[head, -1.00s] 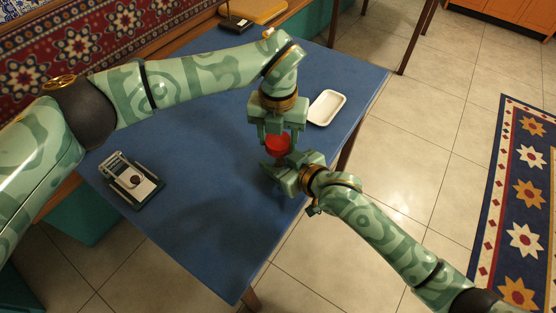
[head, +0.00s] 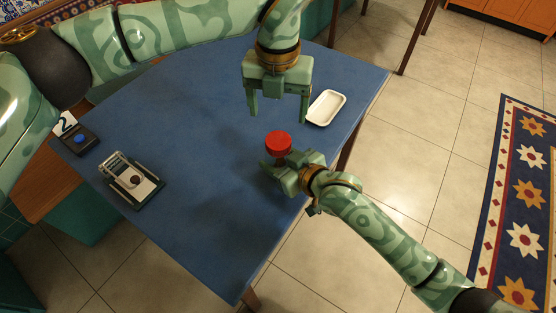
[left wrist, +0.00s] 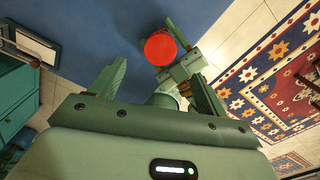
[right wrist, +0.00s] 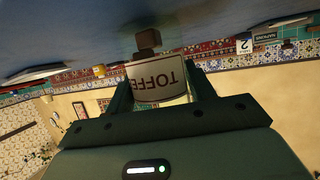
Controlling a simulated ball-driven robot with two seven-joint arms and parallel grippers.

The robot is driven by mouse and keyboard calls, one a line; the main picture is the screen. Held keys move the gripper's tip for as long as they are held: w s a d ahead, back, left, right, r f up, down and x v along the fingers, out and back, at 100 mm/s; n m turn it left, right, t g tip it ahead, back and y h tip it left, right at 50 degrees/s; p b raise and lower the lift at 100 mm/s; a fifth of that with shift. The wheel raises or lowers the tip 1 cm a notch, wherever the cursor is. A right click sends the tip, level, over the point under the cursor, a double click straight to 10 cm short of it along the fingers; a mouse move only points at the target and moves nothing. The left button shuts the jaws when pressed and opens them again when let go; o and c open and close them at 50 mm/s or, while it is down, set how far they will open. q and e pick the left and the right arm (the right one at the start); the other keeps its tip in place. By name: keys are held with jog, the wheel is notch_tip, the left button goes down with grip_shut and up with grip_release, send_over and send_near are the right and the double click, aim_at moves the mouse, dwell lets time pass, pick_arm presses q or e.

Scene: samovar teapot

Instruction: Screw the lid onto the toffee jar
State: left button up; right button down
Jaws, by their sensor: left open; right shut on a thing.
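The red lid (head: 279,141) sits on top of the toffee jar, over my right gripper (head: 284,167); it also shows from above in the left wrist view (left wrist: 160,48). I cannot tell how tightly it sits. The jar body is mostly hidden in the head view. In the right wrist view the jar (right wrist: 157,82), with a white label reading TOFFEE upside down, is between my right fingers, which are shut on it. My left gripper (head: 278,108) is open and empty, above and apart from the lid, fingers pointing down.
The blue table (head: 205,130) is mostly clear. A white dish (head: 327,107) lies near its right edge.

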pick_arm(q)
jog(key=shift+r, duration=1.6)
pick_arm(e)
jog(key=shift+c, duration=2.3)
grip_release()
jog(key=shift+s+d+r+p, duration=0.25)
jog(key=shift+s+d+p, duration=0.05)
jog(key=shift+s+p, duration=0.05)
pick_arm(q)
notch_tip(320, 180, up, 9)
jog(key=s+p, duration=0.1)
jog(key=p, duration=0.4)
jog(key=shift+t+p, duration=0.3)
jog(key=shift+p, duration=0.1)
pick_arm(e)
jog(key=v, duration=1.5)
